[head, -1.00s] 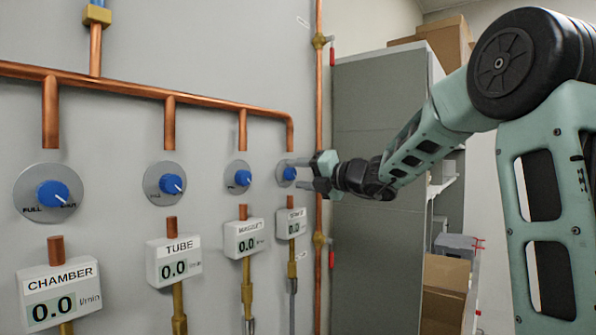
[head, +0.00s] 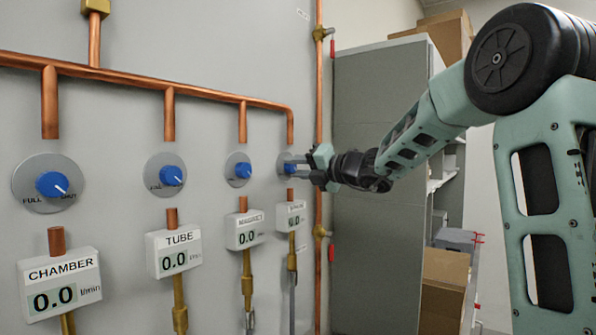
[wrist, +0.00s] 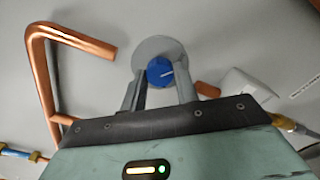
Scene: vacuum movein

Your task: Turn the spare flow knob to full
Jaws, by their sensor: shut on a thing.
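The spare flow knob (head: 289,169) is the blue knob farthest right on the wall panel, on a round grey plate. It also shows in the wrist view (wrist: 160,72), with a white pointer line on its face. My gripper (head: 297,163) is at this knob, with one finger on each side of it, shut on it. In the wrist view the fingers (wrist: 161,88) flank the knob. The spare readout (head: 291,216) is below the knob; its digits are too small to read surely.
Blue knobs for chamber (head: 52,185), tube (head: 171,176) and magnet (head: 243,170) stand in a row to the left, their readouts showing 0.0. A copper pipe (head: 130,84) runs above. A vertical copper pipe (head: 319,120) with red-handled valves and a grey cabinet (head: 375,180) are right.

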